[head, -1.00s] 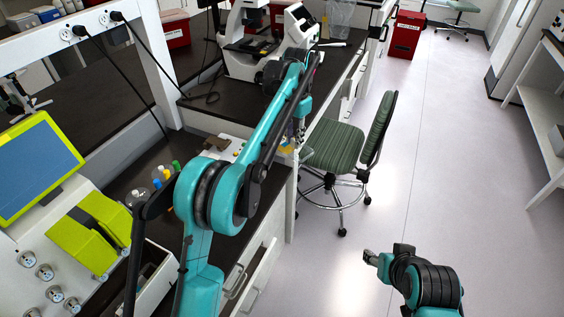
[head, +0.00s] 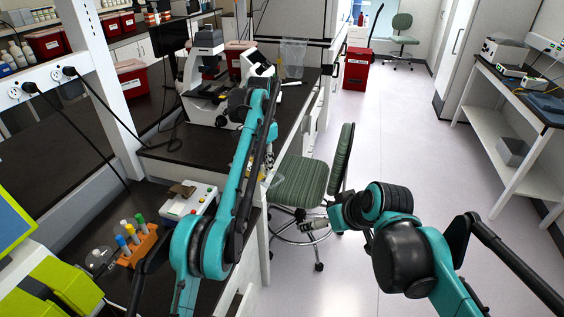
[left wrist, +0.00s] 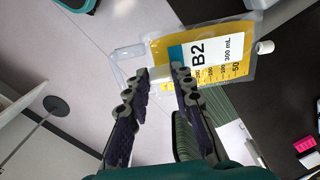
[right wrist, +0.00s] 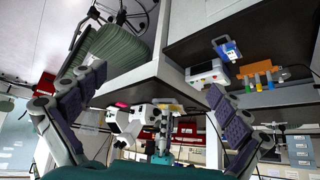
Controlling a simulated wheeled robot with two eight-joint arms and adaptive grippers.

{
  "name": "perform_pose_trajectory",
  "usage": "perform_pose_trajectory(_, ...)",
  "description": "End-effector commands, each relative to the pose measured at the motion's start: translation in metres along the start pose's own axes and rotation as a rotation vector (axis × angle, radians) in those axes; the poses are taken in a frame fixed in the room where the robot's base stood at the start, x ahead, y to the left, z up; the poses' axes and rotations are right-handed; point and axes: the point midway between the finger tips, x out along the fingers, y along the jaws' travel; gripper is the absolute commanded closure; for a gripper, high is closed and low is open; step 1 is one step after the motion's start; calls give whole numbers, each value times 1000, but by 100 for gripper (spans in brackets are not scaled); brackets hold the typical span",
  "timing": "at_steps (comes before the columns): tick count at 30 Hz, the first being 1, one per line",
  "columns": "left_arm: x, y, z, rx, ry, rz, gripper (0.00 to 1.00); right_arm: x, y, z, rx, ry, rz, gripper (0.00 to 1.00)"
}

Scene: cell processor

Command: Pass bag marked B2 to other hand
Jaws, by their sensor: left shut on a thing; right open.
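The bag marked B2 (left wrist: 238,50) is a clear pouch with a yellow print and a white and blue label, in the left wrist view. My left gripper (left wrist: 158,78) is shut on the bag near its labelled end, and the bag extends past the fingertips. In the head view the left gripper is mostly hidden behind my own forearm, and the bag is too small to make out surely. My right gripper (right wrist: 152,92) is open and empty.
A green chair (head: 300,184) stands close behind my right gripper. The dark bench (head: 180,152) on the left carries a microscope (head: 207,95), a white control box (head: 187,203) and a tube rack (head: 138,246). The floor to the right is clear.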

Motion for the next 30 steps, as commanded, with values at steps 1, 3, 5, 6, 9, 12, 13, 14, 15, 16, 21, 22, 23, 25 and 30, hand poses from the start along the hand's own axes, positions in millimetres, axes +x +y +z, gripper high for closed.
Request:
perform_pose_trajectory(1,0,0,0,0,0,0,100,7,-2,-24,-34,7,-29,0)
perform_pose_trajectory(3,0,0,0,0,0,0,100,17,-6,-54,-86,20,-72,0)
perform_pose_trajectory(5,0,0,0,0,0,0,100,27,-10,-79,-131,34,-108,0)
perform_pose_trajectory(6,0,0,0,0,0,0,100,34,-13,-95,-161,44,-131,0)
perform_pose_trajectory(9,0,0,0,0,0,0,100,52,-20,-130,-231,71,-184,0)
perform_pose_trajectory(12,0,0,0,0,0,0,100,68,-26,-157,-288,96,-227,0)
perform_pose_trajectory(13,0,0,0,0,0,0,100,72,-28,-164,-302,103,-237,0)
perform_pose_trajectory(14,0,0,0,0,0,0,100,76,-29,-170,-316,109,-246,0)
perform_pose_trajectory(15,0,0,0,0,0,0,100,81,-31,-176,-330,117,-257,0)
perform_pose_trajectory(16,0,0,0,0,0,0,100,83,-32,-180,-341,122,-264,0)
perform_pose_trajectory(21,0,0,0,0,0,0,100,94,-36,-192,-370,138,-284,0)
perform_pose_trajectory(22,0,0,0,0,0,0,100,96,-37,-193,-372,139,-285,0)
perform_pose_trajectory(23,0,0,0,0,0,0,100,99,-38,-194,-373,139,-286,0)
perform_pose_trajectory(25,0,0,0,0,0,0,100,107,-40,-195,-374,139,-287,0)
perform_pose_trajectory(30,0,0,0,0,0,0,100,136,-50,-197,-374,140,-286,0)
